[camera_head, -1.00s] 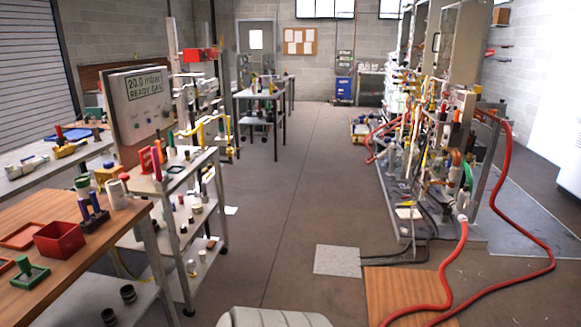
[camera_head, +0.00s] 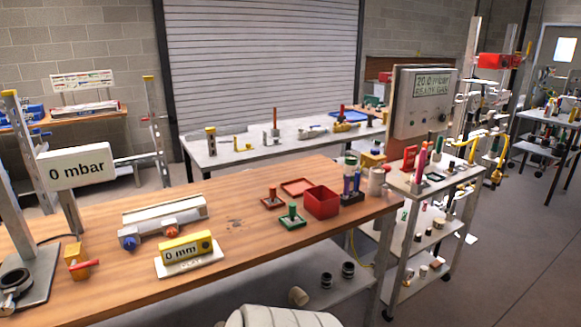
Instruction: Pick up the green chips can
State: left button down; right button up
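I cannot make out a green chips can for certain in the head view. A small upright cylinder (camera_head: 211,141) stands at the left end of the grey table, too small to identify. A small green-topped piece (camera_head: 350,162) stands among blue and purple upright parts near the right end of the wooden workbench. A green block with a knob (camera_head: 292,217) sits on the same bench. Neither of my grippers is in view.
The wooden workbench (camera_head: 110,212) crosses the front, bearing a red box (camera_head: 322,201), a yellow gauge (camera_head: 186,247) and a "0 mbar" display (camera_head: 76,166). A grey table (camera_head: 270,150) stands behind it. A metal trolley (camera_head: 433,185) is at right. Open floor (camera_head: 510,260) lies right of it.

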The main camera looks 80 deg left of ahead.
aim_at(351, 161)
jog(key=u, duration=2.3)
jog(key=z, duration=3.75)
jog(key=u, duration=0.45)
jog(key=j+u, duration=0.1)
jog(key=u, duration=0.85)
jog(key=j+u, duration=0.1)
jog(key=u, duration=0.85)
jog(key=i+j+u, duration=0.15)
jog(key=u, duration=0.25)
jog(key=i+u, duration=0.4)
jog(key=i+j+u, duration=0.1)
jog(key=u, duration=0.25)
jog(key=i+l+u, duration=0.1)
jog(key=i+u, duration=0.3)
